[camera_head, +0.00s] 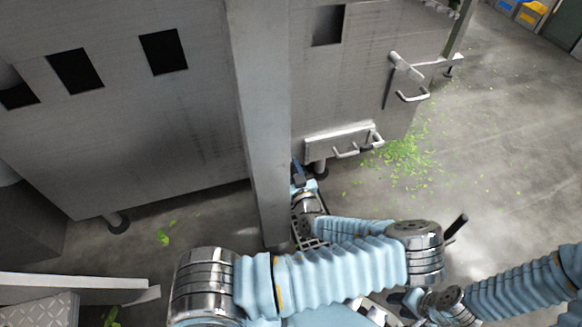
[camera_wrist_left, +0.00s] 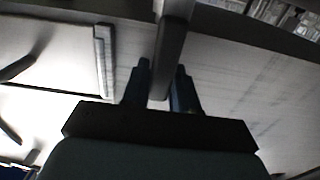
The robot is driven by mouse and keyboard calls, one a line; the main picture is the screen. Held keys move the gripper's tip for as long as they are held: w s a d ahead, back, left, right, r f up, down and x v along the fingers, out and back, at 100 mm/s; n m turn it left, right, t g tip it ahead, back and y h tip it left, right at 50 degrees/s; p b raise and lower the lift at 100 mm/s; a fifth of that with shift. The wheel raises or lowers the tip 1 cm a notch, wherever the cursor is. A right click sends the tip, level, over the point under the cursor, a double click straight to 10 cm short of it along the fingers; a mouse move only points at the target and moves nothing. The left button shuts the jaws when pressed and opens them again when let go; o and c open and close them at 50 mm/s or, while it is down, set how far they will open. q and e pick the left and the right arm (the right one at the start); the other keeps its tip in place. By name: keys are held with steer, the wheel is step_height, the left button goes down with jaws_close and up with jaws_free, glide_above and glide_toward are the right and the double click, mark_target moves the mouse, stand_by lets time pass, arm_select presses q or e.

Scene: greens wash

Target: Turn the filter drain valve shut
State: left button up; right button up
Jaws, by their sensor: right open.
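I cannot pick out the filter drain valve for certain. In the head view, a low panel with bar handles (camera_head: 338,140) sits on the grey machine's lower side. My left gripper (camera_head: 298,174) is small there, just below and left of that panel, partly behind the grey post. In the left wrist view, its two dark fingers (camera_wrist_left: 161,85) stand apart. A grey bar (camera_wrist_left: 172,52) shows between them; I cannot tell if they touch it. My right gripper (camera_head: 456,228) shows only in part, as a dark finger above the right arm, clear of the machine. It is open and looks empty.
The grey upright post (camera_head: 262,120) stands in front of the machine (camera_head: 190,110). Green scraps (camera_head: 405,158) lie on the floor. The concrete floor (camera_head: 510,160) at the right is mostly clear.

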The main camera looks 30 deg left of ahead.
arm_select(q)
jaws_close()
steer(key=w+m, duration=0.1)
steer(key=d+m, duration=0.1)
steer(key=m, duration=0.1)
steer(key=shift+w+d+f, duration=0.15)
steer(key=shift+w+d, duration=0.15)
steer(key=shift+w, duration=0.1)
steer(key=o, duration=0.6)
jaws_free()
